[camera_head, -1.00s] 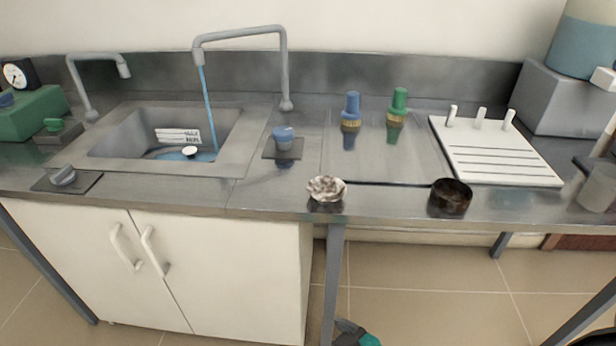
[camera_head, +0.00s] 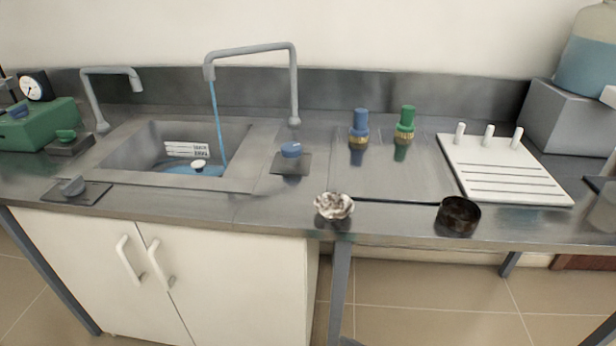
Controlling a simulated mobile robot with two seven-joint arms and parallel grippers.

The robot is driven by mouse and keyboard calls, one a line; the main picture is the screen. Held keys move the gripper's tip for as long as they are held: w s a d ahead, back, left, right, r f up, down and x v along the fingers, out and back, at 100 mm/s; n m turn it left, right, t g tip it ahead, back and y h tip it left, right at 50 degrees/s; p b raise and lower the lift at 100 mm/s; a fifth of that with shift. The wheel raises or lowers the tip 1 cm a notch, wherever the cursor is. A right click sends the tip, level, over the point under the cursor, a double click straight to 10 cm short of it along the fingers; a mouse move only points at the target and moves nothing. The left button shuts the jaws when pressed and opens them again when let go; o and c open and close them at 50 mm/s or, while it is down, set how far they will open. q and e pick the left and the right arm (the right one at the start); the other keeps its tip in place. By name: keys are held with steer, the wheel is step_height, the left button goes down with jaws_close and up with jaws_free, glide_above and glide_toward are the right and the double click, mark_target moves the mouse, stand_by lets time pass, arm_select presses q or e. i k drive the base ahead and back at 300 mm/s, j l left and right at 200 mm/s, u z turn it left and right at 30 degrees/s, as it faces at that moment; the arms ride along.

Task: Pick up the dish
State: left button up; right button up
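Two small vessels stand near the front edge of the steel counter, and I cannot tell which one is the dish. One is a pale, brown-marked, fluted dish (camera_head: 334,206), right of the sink. The other is a dark brown, round, open dish (camera_head: 458,216), farther right and in front of the white rack. Both rest on the counter with nothing touching them. Neither of my grippers shows in the head view.
The sink (camera_head: 180,155) with running water is at the left. Blue (camera_head: 360,128) and green (camera_head: 405,125) valves stand behind the dishes. A white rack with pegs (camera_head: 505,172) is at the right. Counter between the two dishes is clear.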

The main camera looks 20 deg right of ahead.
mark_target(332, 207)
steer(key=z, duration=2.8)
steer(key=j+z, duration=0.5)
steer(key=j, duration=0.2)
steer(key=k+l, duration=0.05)
